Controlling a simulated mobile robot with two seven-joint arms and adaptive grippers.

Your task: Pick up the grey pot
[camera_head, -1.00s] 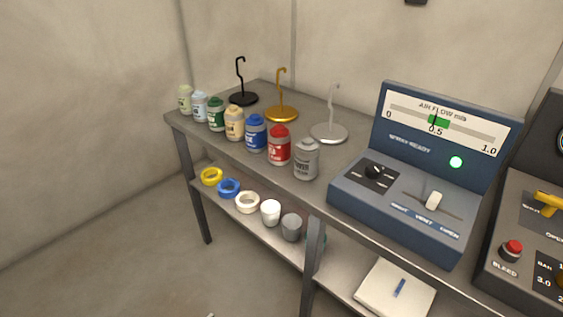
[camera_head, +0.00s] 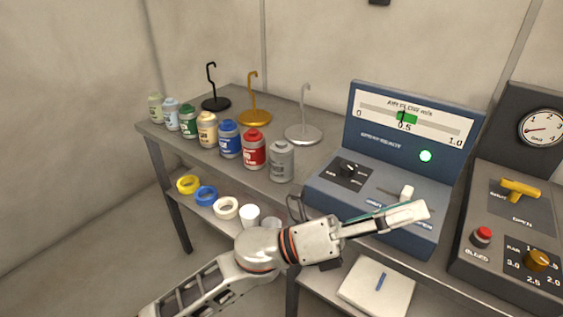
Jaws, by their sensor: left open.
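The grey pot (camera_head: 281,161) is a lidded jar standing upright at the right end of a row of pots on the bench top. It stands left of the blue console. My left arm comes in from the bottom left, and my left gripper (camera_head: 412,214) points right, in front of the console's lower front. The gripper is open, seen from the side, with nothing visible in it. It is to the right of the grey pot and lower in the picture, apart from it. My right gripper is not in view.
A red pot (camera_head: 254,150) stands close left of the grey one, with several more beyond. A silver hook stand (camera_head: 304,134) is behind. The blue console (camera_head: 330,193) is to the right.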

